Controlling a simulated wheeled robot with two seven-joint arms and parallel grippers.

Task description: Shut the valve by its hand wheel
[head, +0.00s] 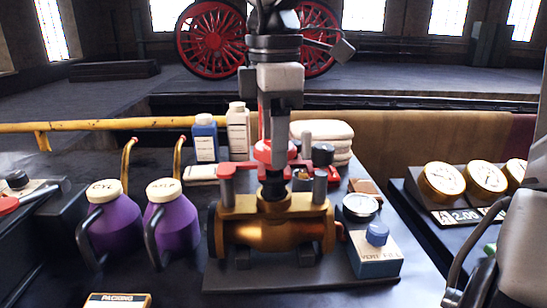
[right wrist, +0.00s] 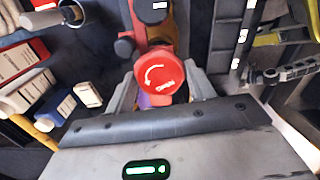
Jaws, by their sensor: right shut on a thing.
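The valve (head: 272,232) is a brass body lying across a dark plate in the middle of the bench, with red and grey fittings on top. Its hand wheel (right wrist: 160,75) is a red disc with a white curved arrow and the word OPEN, seen face-on in the right wrist view. In the head view only part of the red wheel shows beneath the jaws. My right gripper (head: 272,138) points straight down over the valve, shut on the hand wheel, with one finger on each side of it. My left gripper is not in view.
Two purple oil cans (head: 172,222) stand left of the valve. Bottles (head: 205,138) and folded white cloths (head: 325,132) are behind it. A round gauge (head: 360,206) and a blue box (head: 377,258) stand close on its right. Brass gauges (head: 442,180) sit farther right.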

